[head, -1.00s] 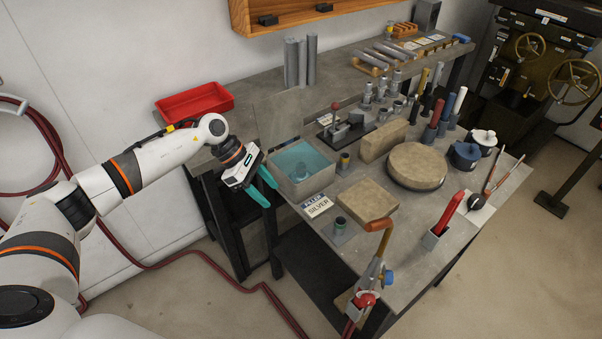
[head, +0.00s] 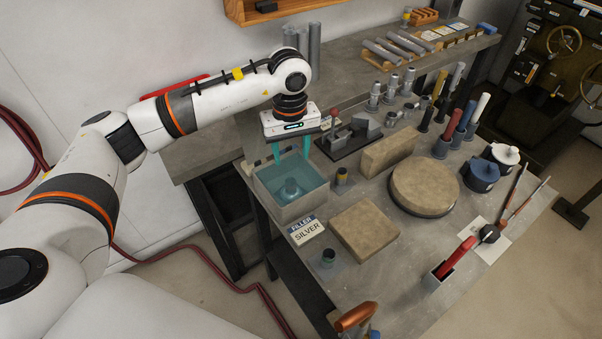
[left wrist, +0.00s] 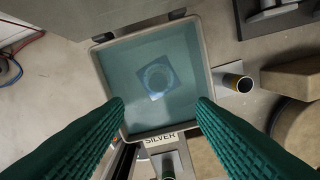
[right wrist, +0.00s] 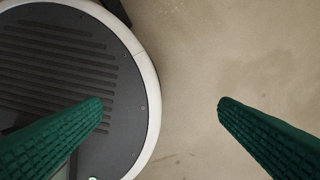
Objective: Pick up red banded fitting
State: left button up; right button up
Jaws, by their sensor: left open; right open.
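I cannot make out a red band on any fitting. A fitting (head: 291,188) on a square base stands in the blue-green liquid of an open tank (head: 302,207); the liquid tints it. The left wrist view shows this fitting (left wrist: 156,76) from above as a ring. My left gripper (head: 291,153) is open and empty, pointing down over the tank's back part. A yellow-banded fitting (head: 342,177) stands right of the tank, and a dark-topped fitting (head: 328,257) stands in front. My right gripper (right wrist: 160,104) is open and empty, above floor.
A "FILLER SILVER" card (head: 307,231) lies by the tank's front. A tan square block (head: 364,230), a round tan block (head: 424,188) and an upright tan brick (head: 388,150) stand to the right. A clamp fixture (head: 349,137) is behind. Several grey fittings stand farther back.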

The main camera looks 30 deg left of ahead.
aim_at(291, 181)
pick_arm(q)
notch_tip(291, 181, down, 6)
jog(key=shift+s+p, duration=0.1)
jog(key=shift+p, duration=0.95)
jog(key=shift+f+p, duration=0.3)
jog(key=shift+f, duration=0.25)
jog(key=f, duration=0.1)
jog(key=f+p, duration=0.1)
jog(key=f, duration=0.1)
jog(key=shift+a+f+p, duration=0.25)
jog(key=shift+f+p, duration=0.05)
jog(key=shift+f, duration=0.5)
grip_shut()
pick_arm(e)
jog(key=r, duration=0.1)
jog(key=s+r, duration=0.1)
jog(key=r, duration=0.2)
jog(key=shift+s+a+r, duration=0.15)
jog(key=shift+s+a, duration=0.05)
jog(key=shift+s, duration=0.15)
pick_arm(q)
jog(key=shift+w+r, duration=0.15)
jog(key=shift+w, duration=0.05)
